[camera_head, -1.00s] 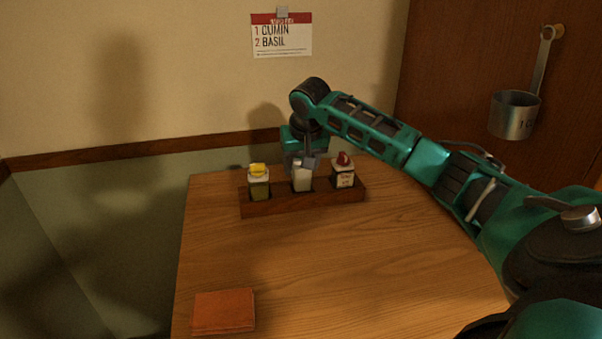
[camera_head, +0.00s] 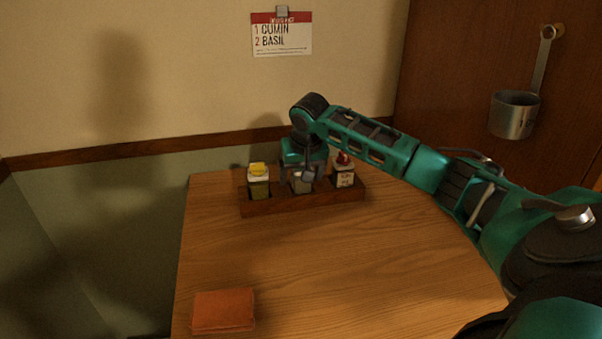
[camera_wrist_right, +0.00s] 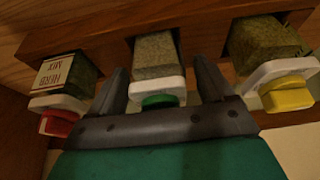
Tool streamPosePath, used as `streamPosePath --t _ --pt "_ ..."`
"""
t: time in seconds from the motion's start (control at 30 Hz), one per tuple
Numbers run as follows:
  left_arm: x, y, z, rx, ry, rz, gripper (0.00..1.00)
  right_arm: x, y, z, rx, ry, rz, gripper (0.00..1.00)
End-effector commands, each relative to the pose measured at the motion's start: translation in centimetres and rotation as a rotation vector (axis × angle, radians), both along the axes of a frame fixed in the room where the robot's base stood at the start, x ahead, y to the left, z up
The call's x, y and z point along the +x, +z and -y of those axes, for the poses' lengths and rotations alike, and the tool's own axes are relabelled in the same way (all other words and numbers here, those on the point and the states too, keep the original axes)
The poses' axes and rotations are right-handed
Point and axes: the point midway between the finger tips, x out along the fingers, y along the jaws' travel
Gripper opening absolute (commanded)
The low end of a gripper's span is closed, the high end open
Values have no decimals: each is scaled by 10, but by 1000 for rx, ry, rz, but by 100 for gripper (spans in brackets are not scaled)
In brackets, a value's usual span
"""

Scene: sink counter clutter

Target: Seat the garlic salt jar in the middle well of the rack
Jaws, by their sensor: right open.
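The wooden rack (camera_head: 300,205) stands at the back of the table. A jar with a green lid, white collar and pale speckled contents (camera_wrist_right: 155,57) is upright in its middle well; its label is not visible, so I cannot read its name. My right gripper (camera_head: 303,181) is directly over the middle well. In the right wrist view its two fingers are open, one on each side of this jar, with visible gaps. In the head view the gripper hides most of the jar. My left gripper is not in view.
A yellow-lidded jar (camera_head: 258,182) fills the rack's left well and a red-lidded jar (camera_head: 344,174) the right well, both close to my fingers. An orange-brown folded cloth or pad (camera_head: 223,310) lies front left. The table's middle is clear.

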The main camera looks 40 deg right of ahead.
Motion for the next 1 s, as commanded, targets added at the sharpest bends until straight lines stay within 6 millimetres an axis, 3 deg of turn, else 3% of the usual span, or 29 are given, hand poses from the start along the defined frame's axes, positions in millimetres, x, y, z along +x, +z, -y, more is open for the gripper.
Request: streamPosePath --t 0.27,0.7,1.0 --pt "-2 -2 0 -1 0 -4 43 -4 18 -2 0 1 4 81" --pt "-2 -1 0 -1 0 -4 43 -34 98 -19 -1 0 3 81" --pt "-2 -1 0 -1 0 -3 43 -41 114 -22 0 -1 0 81"
